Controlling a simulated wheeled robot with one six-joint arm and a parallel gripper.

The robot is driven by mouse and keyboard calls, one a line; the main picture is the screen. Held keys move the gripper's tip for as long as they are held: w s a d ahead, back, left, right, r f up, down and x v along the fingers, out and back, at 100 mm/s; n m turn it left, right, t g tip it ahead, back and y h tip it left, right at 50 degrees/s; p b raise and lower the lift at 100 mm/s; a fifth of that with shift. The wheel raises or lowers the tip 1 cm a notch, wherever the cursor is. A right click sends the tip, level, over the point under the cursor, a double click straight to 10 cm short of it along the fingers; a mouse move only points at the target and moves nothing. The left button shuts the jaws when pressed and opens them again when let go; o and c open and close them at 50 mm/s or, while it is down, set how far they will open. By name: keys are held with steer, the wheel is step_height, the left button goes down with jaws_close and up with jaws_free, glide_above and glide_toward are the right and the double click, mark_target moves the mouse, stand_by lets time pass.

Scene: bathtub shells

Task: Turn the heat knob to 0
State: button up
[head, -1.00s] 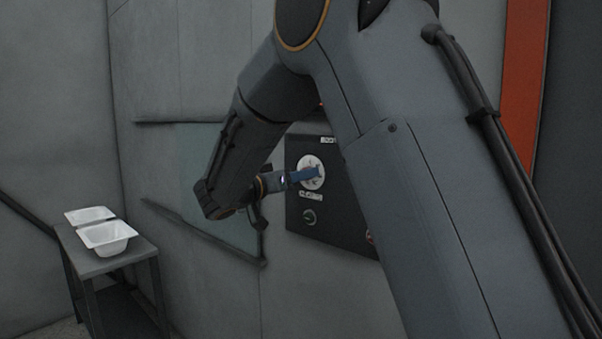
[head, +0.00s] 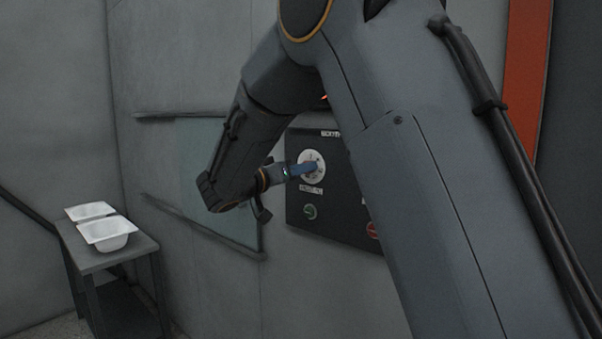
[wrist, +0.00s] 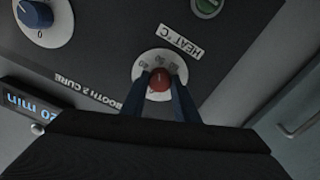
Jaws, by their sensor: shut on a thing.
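The heat knob (wrist: 159,79) is red and sits on a white dial (wrist: 148,66) with numbers around it, beside the label HEAT °C. My gripper (wrist: 160,84) has its two blue fingers on either side of the knob and is shut on it. I cannot read which number the knob points to; the fingers cover part of the dial. In the head view the white dial (head: 305,157) shows on the dark wall panel (head: 335,205), with my gripper (head: 313,167) reaching it from the left and hiding the knob.
A second, blue knob (wrist: 36,13) on a white dial and a green button (wrist: 207,6) are on the same panel. A lit display (wrist: 30,108) reads 20 min. A red button (head: 373,230) sits lower right.

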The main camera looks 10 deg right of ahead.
steer(key=shift+r+n+p, duration=0.1)
steer(key=shift+n+p, duration=2.3)
steer(key=shift+n, duration=12.1)
steer(key=o, duration=1.1)
steer(key=shift+c, duration=0.2)
